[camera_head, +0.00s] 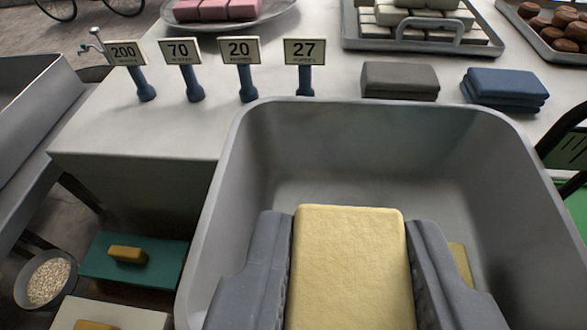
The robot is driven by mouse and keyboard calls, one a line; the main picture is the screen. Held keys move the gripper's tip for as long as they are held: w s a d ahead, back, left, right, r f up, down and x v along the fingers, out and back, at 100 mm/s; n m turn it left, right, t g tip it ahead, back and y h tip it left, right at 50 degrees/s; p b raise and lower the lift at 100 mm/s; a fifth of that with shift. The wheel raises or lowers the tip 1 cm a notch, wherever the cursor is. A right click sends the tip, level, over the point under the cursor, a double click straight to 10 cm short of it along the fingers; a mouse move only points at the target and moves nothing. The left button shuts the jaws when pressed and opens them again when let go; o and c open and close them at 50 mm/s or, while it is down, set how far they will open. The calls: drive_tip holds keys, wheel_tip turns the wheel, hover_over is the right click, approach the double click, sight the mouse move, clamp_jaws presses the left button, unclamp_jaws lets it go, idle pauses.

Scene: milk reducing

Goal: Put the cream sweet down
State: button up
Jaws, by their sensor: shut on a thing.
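The cream sweet (350,268) is a pale yellow block with rounded edges, at the bottom middle of the view. My gripper (350,270) is shut on it, with one dark grey finger against each side. The sweet and fingers are over a large grey basin (290,140) with high walls. Whether the sweet touches the basin floor cannot be told. A bit of another yellow piece (461,262) shows behind the right finger, low in the basin.
Behind the basin is a pale counter (130,137) with several number signs (240,52), folded grey (400,80) and blue (505,88) cloths. A tray of white blocks (415,30), brown sweets (555,25) and pink blocks (215,9) stand farther back. A teal board (165,262) lies lower left.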

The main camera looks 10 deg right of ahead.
sight(316, 265)
drive_tip(key=shift+w+f+p, duration=0.1)
drive_tip(key=shift+w+p, duration=0.2)
drive_tip(key=shift+w, duration=1)
wheel_tip(316, 265, down, 4)
drive_tip(key=shift+r+p, duration=0.25)
drive_tip(key=shift+p, duration=0.4)
